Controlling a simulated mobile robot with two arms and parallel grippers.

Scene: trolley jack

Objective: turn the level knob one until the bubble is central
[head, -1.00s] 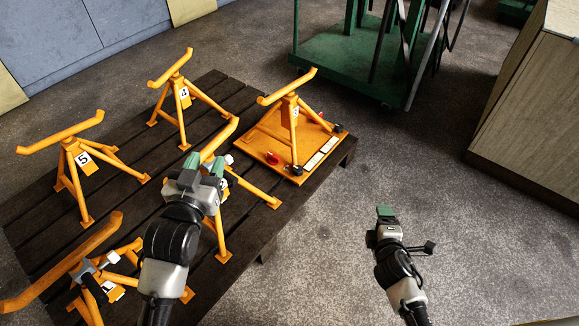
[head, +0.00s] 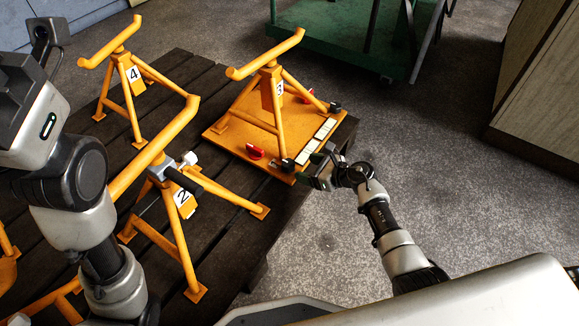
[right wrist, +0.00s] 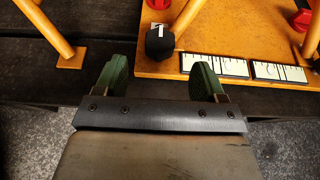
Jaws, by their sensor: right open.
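An orange plate (head: 228,134) carries two black knobs, two red knobs and white level strips. The near black knob (head: 287,166) also shows in the right wrist view (right wrist: 160,40), with a white mark on top that I cannot read surely. The level strips (head: 318,140) with dark ticks lie right of it in the right wrist view (right wrist: 213,66); I cannot make out a bubble. My right gripper (right wrist: 161,78) is open and empty, its green fingers just short of that knob, which lies ahead between them. In the head view it (head: 322,167) is beside the plate's near right corner. My left gripper's fingers are out of view.
An orange stand numbered 3 (head: 270,92) rises from the plate. Stands 2 (head: 182,205) and 4 (head: 127,75) stand on the dark slatted platform (head: 195,70). A red knob (head: 255,152) is near the black knob. A green trolley (head: 340,45) is behind; floor at right is clear.

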